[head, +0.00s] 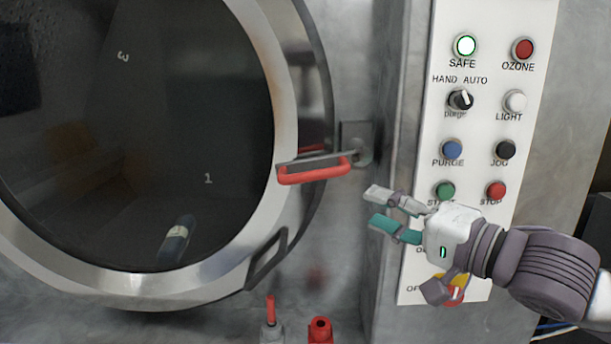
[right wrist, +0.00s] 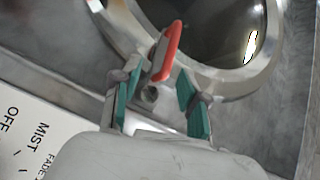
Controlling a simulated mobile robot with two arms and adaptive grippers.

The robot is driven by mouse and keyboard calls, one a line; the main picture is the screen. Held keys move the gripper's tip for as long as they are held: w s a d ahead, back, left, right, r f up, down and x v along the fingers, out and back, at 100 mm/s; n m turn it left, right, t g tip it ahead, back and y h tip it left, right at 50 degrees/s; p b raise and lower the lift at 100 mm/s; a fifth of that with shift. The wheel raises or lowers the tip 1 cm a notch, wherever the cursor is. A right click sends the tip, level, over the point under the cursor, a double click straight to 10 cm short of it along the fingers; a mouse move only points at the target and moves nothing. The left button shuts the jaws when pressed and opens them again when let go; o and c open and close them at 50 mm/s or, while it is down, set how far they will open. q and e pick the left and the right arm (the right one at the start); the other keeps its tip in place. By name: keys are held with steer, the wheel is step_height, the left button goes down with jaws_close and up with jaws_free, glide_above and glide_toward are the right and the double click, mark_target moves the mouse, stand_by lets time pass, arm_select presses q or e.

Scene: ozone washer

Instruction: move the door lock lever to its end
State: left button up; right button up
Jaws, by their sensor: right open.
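The door lock lever (head: 315,174) has a red grip and lies nearly level across the rim of the round door (head: 290,100). Its pivot (head: 358,150) is on a metal plate to the right of the door. My right gripper (head: 374,208) is open and empty, to the lower right of the lever and apart from it. In the right wrist view the red lever (right wrist: 166,52) shows ahead of the spread fingers (right wrist: 156,88), lined up with the gap between them. My left gripper is in neither view.
A white control panel (head: 479,125) with several buttons and knobs stands right of the lever, behind my right gripper. A black door handle (head: 266,262) is on the lower rim. Red fittings (head: 320,329) stand below. The space between fingers and lever looks clear.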

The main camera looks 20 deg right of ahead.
steer(key=r, duration=0.2)
steer(key=p, duration=0.4)
glide_toward(319, 176)
steer(key=w, duration=0.2)
steer(key=shift+y, duration=0.3)
steer(key=p+x, duration=0.1)
steer(key=x, duration=0.3)
steer(key=p+x, duration=0.2)
steer(key=x, duration=0.2)
steer(key=shift+s+a+f, duration=0.1)
steer(key=shift+a, duration=0.2)
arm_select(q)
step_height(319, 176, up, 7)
arm_select(e)
steer(key=shift+w+a+f, duration=0.15)
steer(key=shift+w+a, duration=0.15)
steer(key=shift+w, duration=0.25)
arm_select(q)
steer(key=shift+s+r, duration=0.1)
arm_select(e)
jaws_close()
